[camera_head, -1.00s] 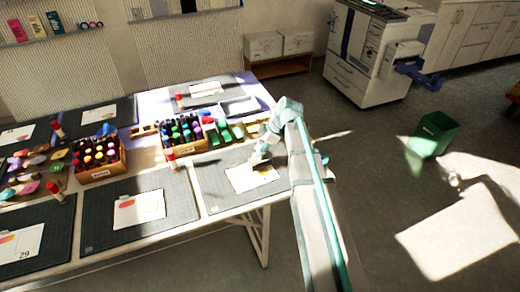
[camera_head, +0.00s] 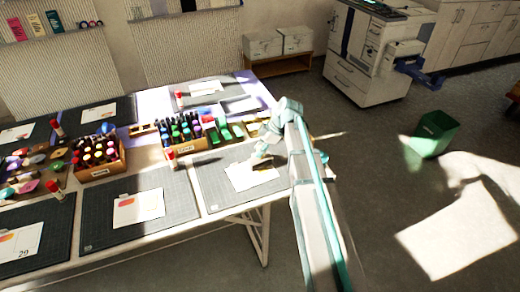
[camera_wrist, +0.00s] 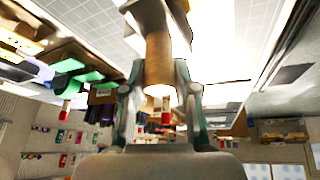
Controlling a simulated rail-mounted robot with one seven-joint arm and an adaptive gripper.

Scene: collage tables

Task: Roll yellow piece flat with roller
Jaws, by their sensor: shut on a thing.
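My gripper (camera_head: 262,156) is over the white sheet (camera_head: 240,181) on the dark mat at the near right of the table. In the wrist view my gripper (camera_wrist: 160,100) is shut on a brown, wood-coloured cylindrical handle (camera_wrist: 158,62), which I take to be the roller's. The roller is too small to make out in the head view. I cannot make out the yellow piece; the gripper may hide it.
A box of coloured bottles (camera_head: 185,136) and green blocks (camera_head: 226,134) stand behind the mat. A red-capped glue stick (camera_head: 171,158) stands near the mat's upper left corner. Another bottle box (camera_head: 98,158) is farther left. A green bin (camera_head: 434,134) stands on the floor at right.

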